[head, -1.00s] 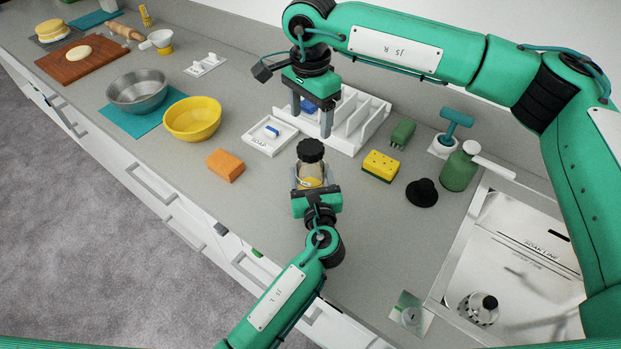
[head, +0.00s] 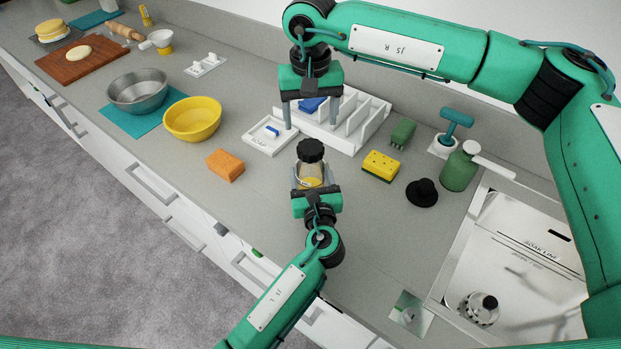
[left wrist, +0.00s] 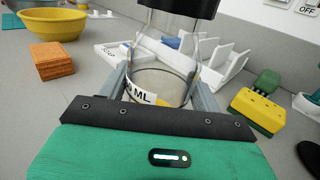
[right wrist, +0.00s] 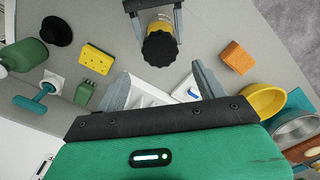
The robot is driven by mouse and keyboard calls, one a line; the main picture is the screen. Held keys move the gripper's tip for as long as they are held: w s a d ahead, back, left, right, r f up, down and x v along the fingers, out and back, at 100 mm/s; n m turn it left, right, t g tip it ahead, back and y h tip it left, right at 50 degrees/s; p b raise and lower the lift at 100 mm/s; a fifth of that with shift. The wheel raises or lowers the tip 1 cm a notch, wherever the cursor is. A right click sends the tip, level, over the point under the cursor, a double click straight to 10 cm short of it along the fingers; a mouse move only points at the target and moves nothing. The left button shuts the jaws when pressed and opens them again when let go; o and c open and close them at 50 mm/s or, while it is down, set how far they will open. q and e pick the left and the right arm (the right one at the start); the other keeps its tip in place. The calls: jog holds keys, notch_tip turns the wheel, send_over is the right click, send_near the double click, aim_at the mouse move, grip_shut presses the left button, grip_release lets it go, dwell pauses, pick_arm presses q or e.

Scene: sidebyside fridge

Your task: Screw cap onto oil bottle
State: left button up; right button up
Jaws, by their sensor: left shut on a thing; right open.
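The oil bottle (head: 311,174) is a small clear jar with yellow contents, upright between the fingers of my left gripper (head: 312,182), which is shut on it. It fills the middle of the left wrist view (left wrist: 162,82). A black ribbed cap (head: 310,150) sits on top of the bottle; I cannot tell how tightly it is seated. It also shows from above in the right wrist view (right wrist: 159,48). My right gripper (head: 312,122) is open and empty, above and behind the bottle, with its fingers pointing down and apart from the cap.
Behind the bottle stand a white slotted rack (head: 355,122) and a soap tray (head: 270,136). An orange sponge (head: 225,165) lies left; a yellow sponge (head: 381,166), black knob-like object (head: 422,193) and green dispenser (head: 459,170) stand right, by the sink (head: 520,260).

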aim_at(311, 146)
jog(key=shift+f, duration=4)
